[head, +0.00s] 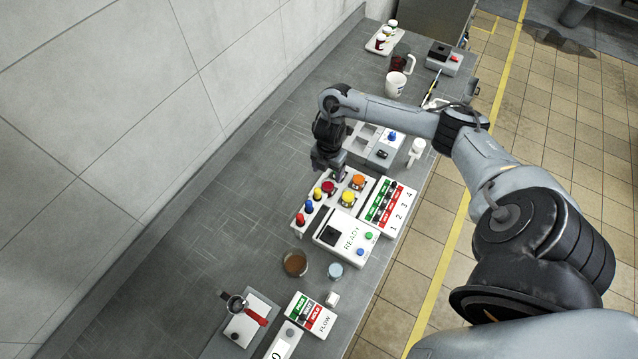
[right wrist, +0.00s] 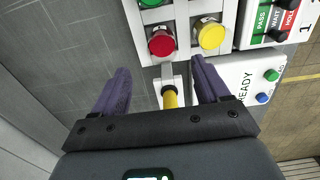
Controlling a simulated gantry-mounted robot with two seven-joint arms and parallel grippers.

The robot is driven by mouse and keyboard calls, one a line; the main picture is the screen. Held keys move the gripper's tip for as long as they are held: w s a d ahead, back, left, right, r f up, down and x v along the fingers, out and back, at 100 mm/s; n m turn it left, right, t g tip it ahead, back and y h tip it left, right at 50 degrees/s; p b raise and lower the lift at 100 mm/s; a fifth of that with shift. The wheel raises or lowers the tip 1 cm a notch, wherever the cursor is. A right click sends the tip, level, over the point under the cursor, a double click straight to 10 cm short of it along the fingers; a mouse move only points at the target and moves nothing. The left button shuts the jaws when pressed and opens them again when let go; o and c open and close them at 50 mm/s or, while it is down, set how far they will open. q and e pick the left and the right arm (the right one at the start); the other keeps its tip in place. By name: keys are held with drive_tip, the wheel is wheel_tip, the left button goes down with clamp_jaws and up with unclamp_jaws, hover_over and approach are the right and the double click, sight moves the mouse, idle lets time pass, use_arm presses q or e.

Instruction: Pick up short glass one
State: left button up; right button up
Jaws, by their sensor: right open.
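No label marks which vessel is short glass one. A small clear glass with pale blue contents (head: 335,271) stands on the counter in the lower middle of the head view. A round glass with brown contents (head: 294,263) stands just left of it. My right gripper (head: 335,173) is above the button panel, well beyond both glasses. In the right wrist view its purple fingers (right wrist: 160,75) are open. A yellow-tipped lever (right wrist: 170,97) shows between them, and I see no grip on it. No glass shows in the wrist view. My left gripper is out of view.
The button panel (head: 341,207) and the READY box (head: 342,247) stand between my right gripper and the glasses. A FLOW panel (head: 312,315) and a tray with a metal vessel (head: 240,325) lie nearer. Mugs (head: 395,84) stand farther back. Counter left of the panels is clear.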

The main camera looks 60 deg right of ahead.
sight(328, 185)
drive_tip(key=f, duration=0.4)
drive_tip(key=shift+s+f+b, duration=0.25)
drive_tip(key=shift+b, duration=0.15)
wheel_tip(328, 185, down, 4)
drive_tip(key=shift+r, duration=0.15)
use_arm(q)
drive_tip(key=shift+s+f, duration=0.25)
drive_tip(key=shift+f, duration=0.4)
use_arm(e)
drive_tip(key=shift+f, duration=0.75)
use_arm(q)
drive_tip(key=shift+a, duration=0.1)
use_arm(e)
drive_tip(key=shift+w, duration=0.1)
drive_tip(key=c, duration=1.2)
drive_tip(key=shift+o, duration=0.2)
drive_tip(key=shift+r, duration=0.1)
